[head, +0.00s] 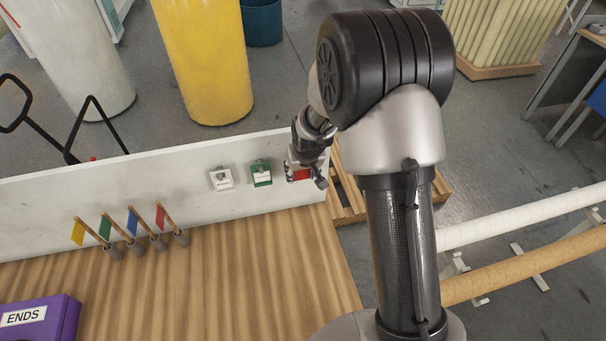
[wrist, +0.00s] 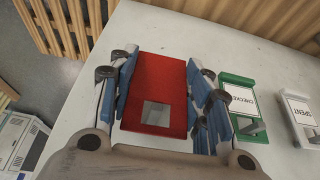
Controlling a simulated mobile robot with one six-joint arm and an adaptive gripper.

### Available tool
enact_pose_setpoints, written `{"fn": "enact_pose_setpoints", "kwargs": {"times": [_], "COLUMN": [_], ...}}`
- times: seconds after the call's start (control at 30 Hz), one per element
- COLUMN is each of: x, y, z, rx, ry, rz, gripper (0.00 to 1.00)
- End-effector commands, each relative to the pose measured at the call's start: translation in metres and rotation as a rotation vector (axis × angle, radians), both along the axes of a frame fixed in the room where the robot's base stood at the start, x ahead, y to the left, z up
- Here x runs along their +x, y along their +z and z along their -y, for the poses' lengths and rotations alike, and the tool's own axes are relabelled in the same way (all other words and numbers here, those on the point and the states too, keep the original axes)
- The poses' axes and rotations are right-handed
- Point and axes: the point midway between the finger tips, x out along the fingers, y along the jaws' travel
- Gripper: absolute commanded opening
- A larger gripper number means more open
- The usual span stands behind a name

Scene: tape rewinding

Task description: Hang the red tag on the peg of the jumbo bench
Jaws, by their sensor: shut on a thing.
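The red tag (wrist: 160,85) is a flat red piece with a pale grey square near its lower edge. My gripper (wrist: 161,78) is shut on it, with one blue-padded finger along each side. In the head view my gripper (head: 305,163) is at the right end of the white board (head: 100,190), and a little of the red tag (head: 301,174) shows below it. I cannot tell whether the tag touches the board. No free peg is clearly visible, and no label shows which bench is the jumbo one.
A green tag (head: 261,172) and a white tag (head: 221,178) are on the board to the left. Small flags (head: 133,221) stand on the wooden bench top (head: 230,270), with a purple ENDS box (head: 45,320). A yellow roll (head: 205,60) stands behind.

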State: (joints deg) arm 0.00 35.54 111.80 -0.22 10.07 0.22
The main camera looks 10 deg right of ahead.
Motion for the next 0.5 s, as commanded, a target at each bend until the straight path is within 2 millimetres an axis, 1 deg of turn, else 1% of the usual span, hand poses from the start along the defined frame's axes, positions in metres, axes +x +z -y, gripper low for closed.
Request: {"fn": "enact_pose_setpoints", "kwargs": {"times": [0.13,0.2,0.5], "x": [0.009,0.012,0.021], "y": [0.0,-0.005,-0.01], "z": [0.0,0.0,0.0], "rx": [0.0,0.0,0.0], "ry": [0.0,0.0,0.0], "rz": [0.001,0.0,0.002], "gripper": [0.32,0.32,0.32]}}
